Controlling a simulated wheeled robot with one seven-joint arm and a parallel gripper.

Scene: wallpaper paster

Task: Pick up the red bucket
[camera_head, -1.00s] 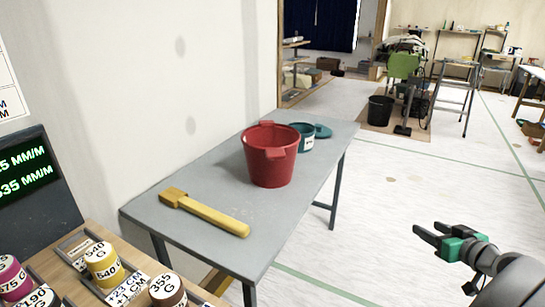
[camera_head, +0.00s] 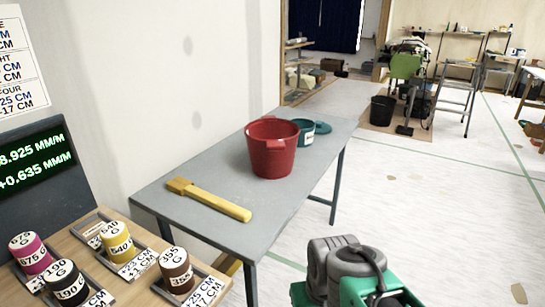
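The red bucket (camera_head: 272,150) stands upright on the grey table (camera_head: 215,164), near its middle right part. It has a lug at the front of its rim and looks empty from what shows of its inside. My gripper is out of the picture or hidden; only grey and green parts of my arm (camera_head: 345,270) show at the bottom right, in front of the table. Nothing of mine touches the bucket.
A yellow-handled brush (camera_head: 210,199) lies left of the bucket. A teal can (camera_head: 304,136) and its lid (camera_head: 322,127) sit just behind it. Labelled weights (camera_head: 118,240) and a display (camera_head: 35,165) are at the left. A wall borders the table; the floor at right is open.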

